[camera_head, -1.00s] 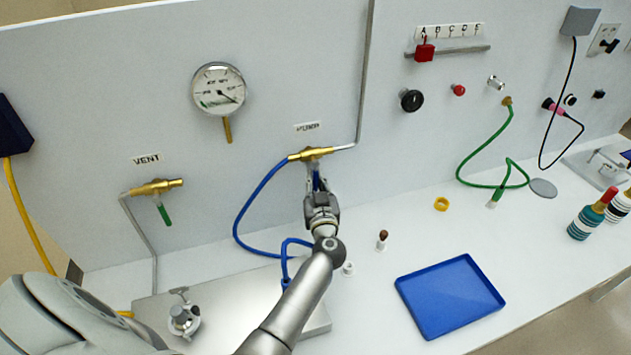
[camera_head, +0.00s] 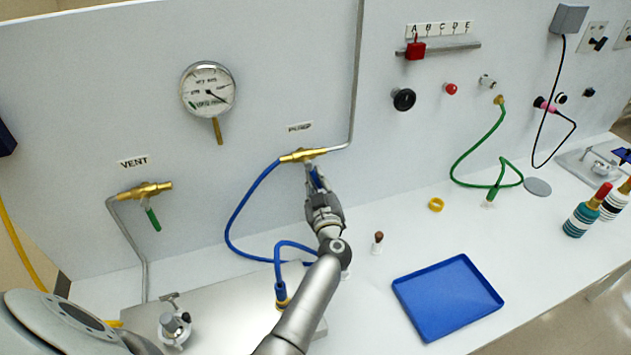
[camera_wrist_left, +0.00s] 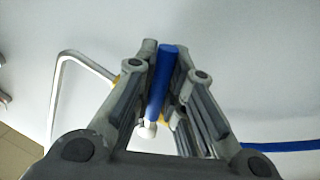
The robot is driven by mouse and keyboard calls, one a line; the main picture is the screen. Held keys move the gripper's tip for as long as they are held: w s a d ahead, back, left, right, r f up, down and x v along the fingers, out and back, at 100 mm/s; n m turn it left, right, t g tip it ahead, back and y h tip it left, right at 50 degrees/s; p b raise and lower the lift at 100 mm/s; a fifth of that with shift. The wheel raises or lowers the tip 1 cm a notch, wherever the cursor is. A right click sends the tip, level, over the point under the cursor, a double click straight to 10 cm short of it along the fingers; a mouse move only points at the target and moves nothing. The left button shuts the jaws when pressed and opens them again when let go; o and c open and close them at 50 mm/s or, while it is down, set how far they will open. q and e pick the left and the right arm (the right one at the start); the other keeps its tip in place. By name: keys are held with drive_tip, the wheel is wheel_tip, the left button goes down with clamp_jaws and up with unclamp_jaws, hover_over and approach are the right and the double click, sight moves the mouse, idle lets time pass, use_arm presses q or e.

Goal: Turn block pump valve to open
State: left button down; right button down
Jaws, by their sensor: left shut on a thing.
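The brass pump valve (camera_head: 304,155) is fixed to the panel under the PUMP label (camera_head: 300,127). Its blue lever handle (camera_head: 317,181) hangs down from the valve, slanting a little to the right. My left gripper (camera_head: 319,188) is at the lever, below the valve body. In the left wrist view, the blue lever (camera_wrist_left: 162,80) stands between the fingers of my left gripper (camera_wrist_left: 172,75), which are shut on it. The brass valve body is mostly hidden there behind the fingers. My right gripper is in neither view.
A blue hose (camera_head: 232,220) loops from the valve's left end. The VENT valve (camera_head: 146,190) with a green handle (camera_head: 152,219) is at the left. A gauge (camera_head: 208,89) hangs above. A blue tray (camera_head: 447,298) and a yellow ring (camera_head: 436,204) lie on the bench.

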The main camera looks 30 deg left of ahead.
use_arm(q)
drive_tip(key=c, duration=1.5)
unclamp_jaws()
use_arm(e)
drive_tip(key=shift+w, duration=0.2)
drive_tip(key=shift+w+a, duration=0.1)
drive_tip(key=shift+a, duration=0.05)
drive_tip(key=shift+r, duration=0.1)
